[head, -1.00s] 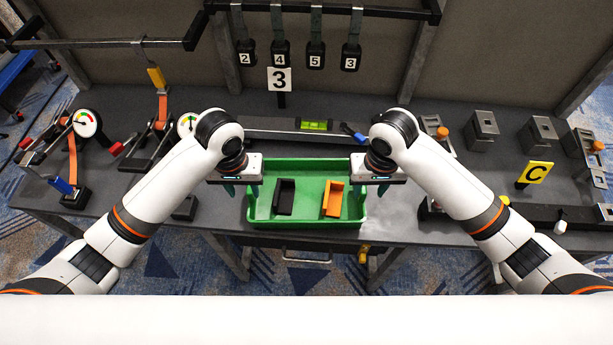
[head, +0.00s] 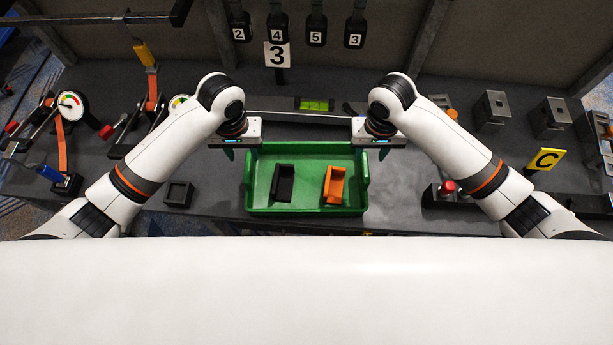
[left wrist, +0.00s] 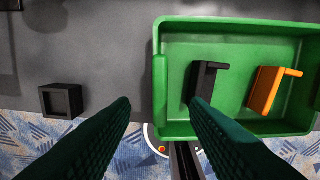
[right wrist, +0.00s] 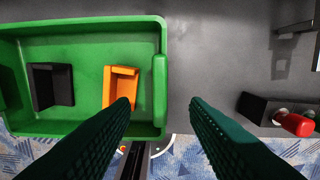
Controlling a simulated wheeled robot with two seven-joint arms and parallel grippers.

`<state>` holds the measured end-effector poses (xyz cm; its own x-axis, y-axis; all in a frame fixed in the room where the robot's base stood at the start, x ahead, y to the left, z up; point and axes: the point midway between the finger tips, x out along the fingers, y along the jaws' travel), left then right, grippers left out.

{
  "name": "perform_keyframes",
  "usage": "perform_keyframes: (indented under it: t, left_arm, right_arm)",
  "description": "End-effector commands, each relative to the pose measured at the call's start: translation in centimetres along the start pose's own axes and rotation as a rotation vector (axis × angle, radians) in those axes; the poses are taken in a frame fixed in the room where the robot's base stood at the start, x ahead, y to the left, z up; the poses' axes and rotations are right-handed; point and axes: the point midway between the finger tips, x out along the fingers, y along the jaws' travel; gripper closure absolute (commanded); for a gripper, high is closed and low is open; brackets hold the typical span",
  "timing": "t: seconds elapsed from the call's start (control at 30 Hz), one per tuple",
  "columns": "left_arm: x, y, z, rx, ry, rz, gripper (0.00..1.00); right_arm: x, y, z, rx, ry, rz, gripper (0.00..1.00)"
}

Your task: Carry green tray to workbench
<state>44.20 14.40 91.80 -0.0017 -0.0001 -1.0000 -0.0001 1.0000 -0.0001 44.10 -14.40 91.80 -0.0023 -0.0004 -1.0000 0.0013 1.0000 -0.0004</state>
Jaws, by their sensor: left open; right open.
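The green tray (head: 308,210) sits on the grey workbench (head: 420,185). It holds a black block-like part (head: 283,183) and an orange one (head: 334,185). My left gripper (head: 240,154) is open at the tray's left end. In the left wrist view, the tray's left wall (left wrist: 160,95) shows between its spread fingers. My right gripper (head: 372,153) is open at the right end, and in the right wrist view the right wall (right wrist: 160,90) shows between its fingers. Neither gripper holds anything. I cannot tell how far the fingertips are above the rims.
A spirit level (head: 315,104) lies behind the tray. A small dark square holder (head: 178,194) stands to the left. The bench's front edge is close to the tray.

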Motion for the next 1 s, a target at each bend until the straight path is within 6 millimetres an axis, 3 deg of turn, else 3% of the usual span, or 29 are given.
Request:
perform_keyframes:
  t: [0.2, 0.43, 0.6, 0.93, 1.0]
  left_arm:
    - [4.5, 0.1, -0.1, -0.002, 0.004, 0.002, 0.58]
    - [7.9, 0.0, -0.1, -0.001, 0.002, 0.001, 0.58]
    - [9.0, 0.0, -0.1, 0.0, 0.001, 0.0, 0.58]
    - [9.2, 0.0, -0.1, 0.001, 0.0, 0.0, 0.58]
    - [9.2, 0.0, -0.1, 0.001, 0.0, 0.0, 0.7]
  right_arm:
    - [4.5, 0.0, -0.1, 0.0, 0.004, -0.001, 0.58]
    - [7.8, 0.0, 0.0, 0.0, 0.001, -0.001, 0.58]
    - [9.0, 0.0, 0.0, -0.002, 0.001, 0.0, 0.58]
    - [9.2, 0.0, 0.0, -0.002, 0.0, 0.0, 0.58]
    - [9.2, 0.0, 0.0, -0.002, 0.0, 0.0, 0.7]
